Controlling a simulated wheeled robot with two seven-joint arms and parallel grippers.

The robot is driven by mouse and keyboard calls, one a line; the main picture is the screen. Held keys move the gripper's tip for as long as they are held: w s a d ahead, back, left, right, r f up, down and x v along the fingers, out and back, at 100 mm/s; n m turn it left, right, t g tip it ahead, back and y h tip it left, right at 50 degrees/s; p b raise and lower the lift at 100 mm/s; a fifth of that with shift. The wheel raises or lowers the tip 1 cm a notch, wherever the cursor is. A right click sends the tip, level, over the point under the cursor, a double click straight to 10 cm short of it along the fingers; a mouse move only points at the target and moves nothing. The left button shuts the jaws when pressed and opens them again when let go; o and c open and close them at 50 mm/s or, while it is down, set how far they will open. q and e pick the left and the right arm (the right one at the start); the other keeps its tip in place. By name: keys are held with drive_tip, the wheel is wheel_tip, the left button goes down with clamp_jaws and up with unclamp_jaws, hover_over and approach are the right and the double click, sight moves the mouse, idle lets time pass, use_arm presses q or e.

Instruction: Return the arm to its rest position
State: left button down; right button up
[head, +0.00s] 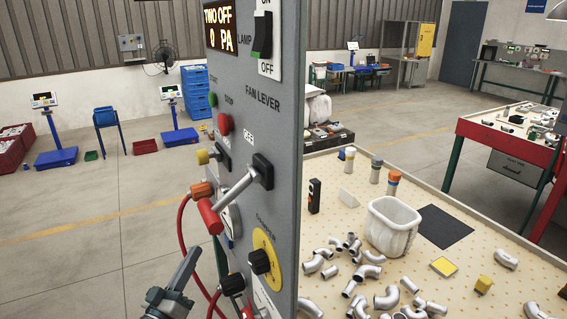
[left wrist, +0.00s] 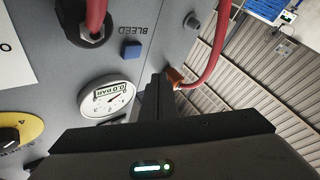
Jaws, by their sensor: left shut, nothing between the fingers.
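My left gripper (head: 185,272) is low in the head view, in front of the lower left of a grey control panel (head: 258,115). Its fingers are shut with nothing between them and point up. In the left wrist view the shut fingers (left wrist: 157,95) stand close to the panel face, beside a white pressure gauge (left wrist: 104,98) and below a blue button (left wrist: 131,50) marked BLEED. I cannot tell whether the fingertips touch the panel or hose. My right gripper is not in view.
The panel carries a fan lever with a red grip (head: 210,216), a yellow dial (head: 264,262) and a lamp switch (head: 263,35). Red hoses (head: 183,232) loop beside the gripper. Right of the panel, a table holds pipe elbows and a white bin (head: 392,226). Open floor lies left.

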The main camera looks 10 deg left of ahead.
use_arm(q)
wheel_tip(320, 180, down, 26)
drive_tip(key=s+a+g+y+b, duration=0.1)
drive_tip(key=s+g+y+b, duration=0.1)
drive_tip(key=g, duration=0.3)
drive_tip(key=s+f+m+g, duration=0.15)
drive_tip(key=s+f, duration=0.25)
drive_tip(key=f, duration=0.4)
drive_tip(key=s+d+f+g+y+b, duration=0.15)
drive_tip(key=s+f, duration=0.25)
drive_tip(key=f, duration=0.4)
drive_tip(key=s+f+m+g, duration=0.15)
drive_tip(key=s+f, duration=0.25)
drive_tip(key=f, duration=0.4)
drive_tip(key=s+d+f+m+g+b, duration=0.1)
drive_tip(key=s+f+g, duration=0.2)
drive_tip(key=s+f, duration=0.6)
drive_tip(key=s+d+f+g, duration=0.2)
drive_tip(key=s+f+g, duration=0.1)
drive_tip(key=s+f, duration=0.6)
drive_tip(key=s+d+f+m+g, duration=0.1)
drive_tip(key=s+f+g, duration=0.1)
drive_tip(key=s, duration=0.9)
drive_tip(key=s+d+f+m+g+b, duration=0.1)
drive_tip(key=s+f, duration=0.3)
drive_tip(key=s, duration=0.8)
drive_tip(key=shift+d+f+g, duration=0.35)
drive_tip(key=shift+d+g, duration=0.05)
drive_tip(key=shift+g, duration=0.35)
